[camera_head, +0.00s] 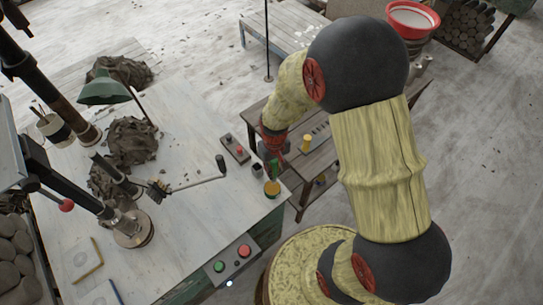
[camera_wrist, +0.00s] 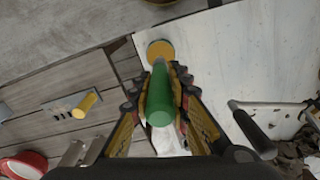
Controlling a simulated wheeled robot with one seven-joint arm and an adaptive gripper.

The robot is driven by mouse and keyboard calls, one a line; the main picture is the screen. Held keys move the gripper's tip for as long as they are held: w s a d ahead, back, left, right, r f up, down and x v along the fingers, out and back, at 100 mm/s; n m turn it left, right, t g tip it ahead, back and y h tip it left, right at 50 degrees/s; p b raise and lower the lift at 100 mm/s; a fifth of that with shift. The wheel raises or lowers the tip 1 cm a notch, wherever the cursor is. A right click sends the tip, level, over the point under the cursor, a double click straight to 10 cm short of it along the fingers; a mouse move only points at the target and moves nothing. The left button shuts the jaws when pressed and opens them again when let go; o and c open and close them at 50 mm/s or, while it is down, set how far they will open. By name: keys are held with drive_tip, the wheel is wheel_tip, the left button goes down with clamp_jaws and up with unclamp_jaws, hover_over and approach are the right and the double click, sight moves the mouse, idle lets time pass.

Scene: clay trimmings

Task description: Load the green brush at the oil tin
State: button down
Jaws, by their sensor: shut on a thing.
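The green brush (camera_wrist: 160,100) is held between the two fingers of my gripper (camera_wrist: 160,108), with its thick end toward the wrist camera. In the head view the green brush (camera_head: 272,166) hangs below my gripper (camera_head: 272,148), roughly upright. The oil tin (camera_head: 271,189), a small round tin with a yellow-brown top, stands near the table's right corner, just below the brush in the picture. In the wrist view the oil tin (camera_wrist: 160,49) shows beyond the brush's far end. The brush tip is hidden, and I cannot tell whether it touches the oil.
A switch box (camera_head: 235,148) and a two-button box (camera_head: 233,259) are nearby. A wooden bench (camera_head: 322,158) holds a yellow-handled tool (camera_head: 306,143) in a grey rack.

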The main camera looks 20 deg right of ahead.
drive_tip(key=shift+w+a+f, duration=0.15)
drive_tip(key=shift+w+f, duration=0.05)
drive_tip(key=shift+w, duration=0.4)
drive_tip(key=shift+s+f+b, duration=0.15)
drive_tip(key=shift+f+b, duration=0.3)
drive_tip(key=shift+b, duration=0.05)
drive_tip(key=shift+f+b, duration=1.65)
drive_tip(key=shift+f, duration=0.7)
drive_tip(key=shift+f+b, duration=0.3)
drive_tip(key=shift+f, duration=0.25)
drive_tip(key=shift+r, duration=0.1)
drive_tip(key=shift+r+p, duration=2.5)
drive_tip(key=shift+r, duration=0.95)
